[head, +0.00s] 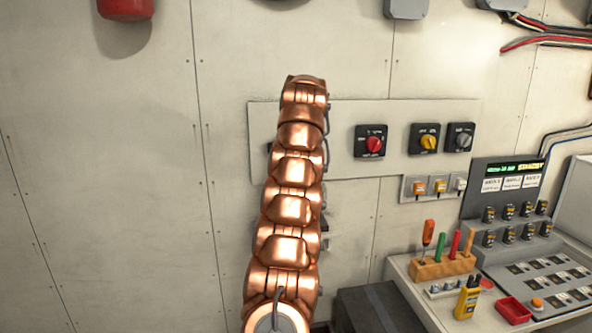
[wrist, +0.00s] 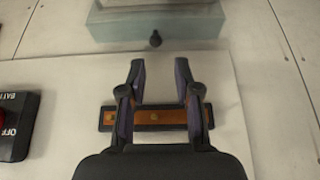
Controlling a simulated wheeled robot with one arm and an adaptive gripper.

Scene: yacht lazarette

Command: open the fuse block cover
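In the wrist view, my gripper (wrist: 160,70) is open, with its two dark fingers apart and nothing between the tips. A dark-edged block with an orange strip (wrist: 158,116), apparently the fuse block, lies on the pale panel behind the fingers, which partly hide it. Beyond the fingertips, at the top, is a translucent grey-green box-like piece (wrist: 155,24), which looks like the cover. A small dark knob (wrist: 155,39) sits at its near edge, a little ahead of the fingertips and apart from them. In the head view, my copper arm hides the gripper, block and cover.
The wall panel (head: 400,112) carries a red rotary switch (head: 373,143), a yellow one (head: 428,140) and a grey one (head: 461,139). A bench with a tool rack (head: 442,267) and console (head: 503,188) stands at right. The wall at left is clear below a red object (head: 126,7).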

